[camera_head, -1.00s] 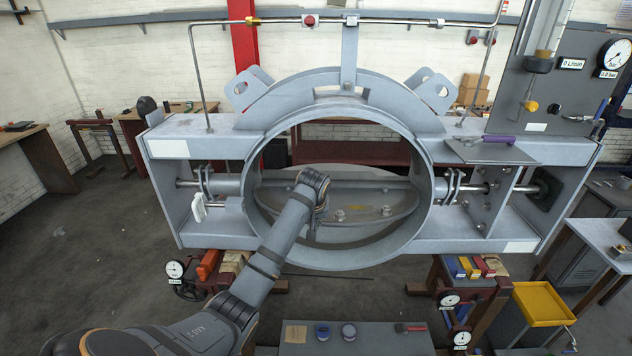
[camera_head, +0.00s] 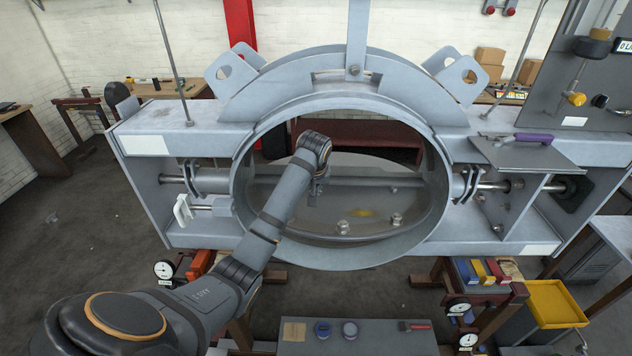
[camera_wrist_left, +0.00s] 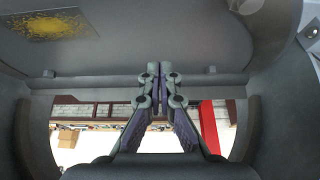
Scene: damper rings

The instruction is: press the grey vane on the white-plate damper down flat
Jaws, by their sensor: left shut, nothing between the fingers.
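The grey vane (camera_head: 375,212) sits inside the big round grey damper ring (camera_head: 440,190) on its cross shaft, with bolts and a yellow patch on its face. It looks tilted; the exact angle is hard to tell. A white plate (camera_head: 145,145) is on the frame's left end. My left arm reaches into the ring, with the left gripper (camera_head: 315,190) low at the vane, partly hidden by its wrist. In the wrist view the left gripper (camera_wrist_left: 160,70) is shut and empty, its tips over the shaft (camera_wrist_left: 95,84) beside the vane (camera_wrist_left: 120,35); contact is unclear. My right gripper is not in view.
A white handle (camera_head: 182,210) stands left of the ring. A flat plate with a purple handle (camera_head: 533,137) lies on the frame's right side. Below stand a grey bench (camera_head: 370,342) with small items and a yellow tray (camera_head: 555,303).

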